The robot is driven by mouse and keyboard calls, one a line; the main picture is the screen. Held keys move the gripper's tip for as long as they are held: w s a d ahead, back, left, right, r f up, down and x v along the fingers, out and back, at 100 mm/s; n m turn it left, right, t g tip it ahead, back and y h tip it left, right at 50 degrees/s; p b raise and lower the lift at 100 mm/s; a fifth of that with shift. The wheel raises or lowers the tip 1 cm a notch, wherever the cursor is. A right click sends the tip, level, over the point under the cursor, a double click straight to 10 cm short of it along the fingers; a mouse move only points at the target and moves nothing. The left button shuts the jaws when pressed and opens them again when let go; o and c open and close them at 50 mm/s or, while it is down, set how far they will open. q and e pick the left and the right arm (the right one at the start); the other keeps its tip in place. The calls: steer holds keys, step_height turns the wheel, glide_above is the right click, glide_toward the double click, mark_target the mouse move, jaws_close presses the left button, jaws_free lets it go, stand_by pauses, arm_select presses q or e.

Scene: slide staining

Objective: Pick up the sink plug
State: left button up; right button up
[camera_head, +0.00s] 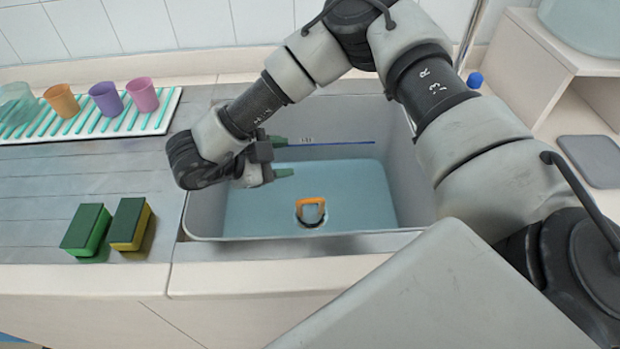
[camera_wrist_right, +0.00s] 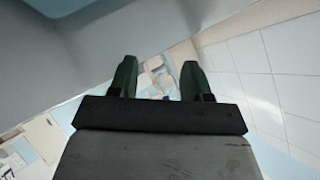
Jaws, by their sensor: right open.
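The sink plug (camera_head: 311,208), with an orange handle and a dark base, is at the bottom of the sink (camera_head: 205,215), in the pale blue floor area near the front wall. My right gripper (camera_head: 286,157) reaches over the sink from above, up and to the left of the plug. Its two green fingers point to the right, spread apart with nothing between them. The right wrist view also shows the two open fingers (camera_wrist_right: 157,78), with the plug not in sight there. My left gripper is not in view.
Two green and yellow sponges (camera_head: 86,229) (camera_head: 130,223) lie on the counter left of the sink. Several cups, including a purple one (camera_head: 106,98), stand on a striped drying rack (camera_head: 60,128) at the back left. A grey board (camera_head: 590,160) lies at the right.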

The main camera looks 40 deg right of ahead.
step_height(320, 180, down, 7)
steer(key=b, duration=0.8)
glide_toward(309, 201)
steer(key=d, duration=0.2)
steer(key=shift+d+f, duration=0.35)
steer(key=shift+f, duration=0.15)
steer(key=shift+d+f, duration=0.35)
steer(key=shift+f, duration=0.2)
steer(key=shift+d+f, duration=0.2)
steer(key=shift+d, duration=0.25)
steer(key=x, duration=0.5)
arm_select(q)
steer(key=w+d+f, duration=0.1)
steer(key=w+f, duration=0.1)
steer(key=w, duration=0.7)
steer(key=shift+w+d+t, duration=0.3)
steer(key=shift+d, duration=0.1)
arm_select(e)
steer(key=shift+a, duration=0.15)
jaws_close()
steer(key=shift+r, duration=0.1)
